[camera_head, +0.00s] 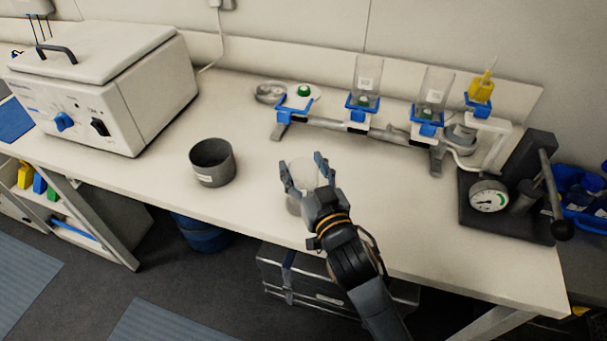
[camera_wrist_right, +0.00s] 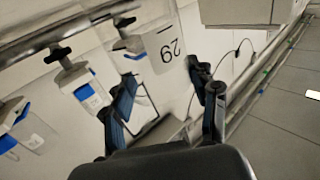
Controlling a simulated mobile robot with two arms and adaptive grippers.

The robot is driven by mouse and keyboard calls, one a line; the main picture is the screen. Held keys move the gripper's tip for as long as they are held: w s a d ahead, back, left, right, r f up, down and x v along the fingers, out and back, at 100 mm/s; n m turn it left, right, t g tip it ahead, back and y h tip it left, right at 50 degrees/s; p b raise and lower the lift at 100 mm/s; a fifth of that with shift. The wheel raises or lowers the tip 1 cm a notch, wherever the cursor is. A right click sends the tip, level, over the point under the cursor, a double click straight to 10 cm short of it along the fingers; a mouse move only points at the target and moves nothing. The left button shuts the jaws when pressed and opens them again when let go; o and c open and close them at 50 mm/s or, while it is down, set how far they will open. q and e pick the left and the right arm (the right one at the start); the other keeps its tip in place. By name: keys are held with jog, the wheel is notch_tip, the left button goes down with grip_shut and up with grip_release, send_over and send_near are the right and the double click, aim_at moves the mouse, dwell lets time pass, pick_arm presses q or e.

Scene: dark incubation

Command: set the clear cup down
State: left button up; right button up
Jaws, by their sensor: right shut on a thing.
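The clear cup (camera_head: 304,178) is between the fingers of my right gripper (camera_head: 302,164), near the front edge of the white bench (camera_head: 255,115). The gripper is shut on it, with one finger on each side. The cup looks about upright; I cannot tell whether its base touches the bench. In the right wrist view both fingers of the right gripper (camera_wrist_right: 162,100) show, and the cup between them is so see-through that its outline is hard to make out. My left gripper is not in view.
A dark grey pot (camera_head: 212,165) stands to the left of the cup. A white lab machine (camera_head: 105,85) is at the left. A rack with clear cylinders (camera_head: 366,78) stands behind, and a press with a gauge (camera_head: 489,197) is at the right. Bare bench lies around the cup.

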jog(key=shift+r, duration=0.15)
jog(key=o, duration=1.5)
jog(key=shift+f, duration=0.2)
jog(key=shift+o, duration=0.2)
jog(key=shift+s+r, duration=0.1)
jog(key=shift+r, duration=0.05)
jog(key=b+v, duration=0.2)
jog(key=v, duration=1)
